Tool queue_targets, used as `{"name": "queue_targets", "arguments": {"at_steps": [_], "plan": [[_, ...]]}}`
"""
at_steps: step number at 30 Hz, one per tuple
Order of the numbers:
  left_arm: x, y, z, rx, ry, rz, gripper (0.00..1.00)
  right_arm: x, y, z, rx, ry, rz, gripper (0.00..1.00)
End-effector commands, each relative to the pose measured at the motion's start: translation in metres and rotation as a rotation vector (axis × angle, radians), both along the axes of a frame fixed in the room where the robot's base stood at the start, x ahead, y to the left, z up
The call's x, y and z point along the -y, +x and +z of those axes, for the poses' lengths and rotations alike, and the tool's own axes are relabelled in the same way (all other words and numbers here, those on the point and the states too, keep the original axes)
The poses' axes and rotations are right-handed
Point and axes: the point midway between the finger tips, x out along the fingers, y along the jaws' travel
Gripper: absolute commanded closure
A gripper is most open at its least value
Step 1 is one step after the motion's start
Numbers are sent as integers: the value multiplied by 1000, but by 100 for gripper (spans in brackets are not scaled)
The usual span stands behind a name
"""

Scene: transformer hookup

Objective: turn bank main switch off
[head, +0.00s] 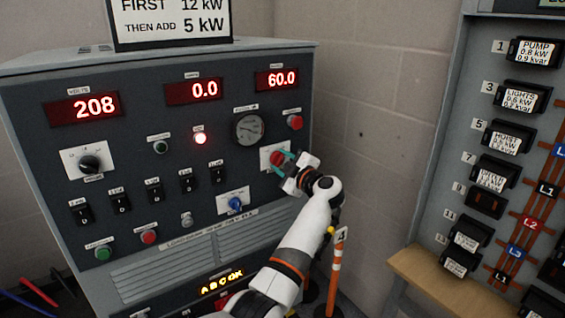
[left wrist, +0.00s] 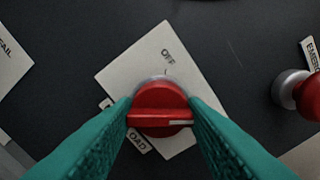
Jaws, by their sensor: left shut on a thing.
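The main switch is a red rotary knob (left wrist: 160,110) on a pale square plate (left wrist: 125,75) on the dark cabinet front. In the left wrist view its white pointer mark lies toward the right, and the word OFF stands above the knob. A label below it is partly hidden. My left gripper (head: 283,163) is at this knob in the head view. In the left wrist view its teal fingers (left wrist: 162,118) are shut on the knob, one on each side. My right gripper is not in view.
A red emergency button (left wrist: 305,92) is right of the knob. The load bank cabinet (head: 140,70) also carries red displays reading 208, 0.0 and 60.0, a lit red lamp (head: 200,138), several black switches and a blue knob (head: 235,203). A breaker panel (head: 450,130) stands at right.

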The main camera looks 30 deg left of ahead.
Motion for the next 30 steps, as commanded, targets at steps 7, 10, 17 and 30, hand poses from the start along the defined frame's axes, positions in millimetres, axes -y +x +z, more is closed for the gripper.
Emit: {"name": "queue_targets", "arguments": {"at_steps": [7, 10, 17, 30], "plan": [[1, 0, -3, 199, -90, 0, 84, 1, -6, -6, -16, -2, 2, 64], [1, 0, -3, 289, -125, 0, 84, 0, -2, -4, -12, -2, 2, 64], [1, 0, -4, 490, -210, -1, 84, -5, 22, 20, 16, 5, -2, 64], [1, 0, -5, 877, -369, 3, 84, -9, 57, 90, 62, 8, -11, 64]]}}
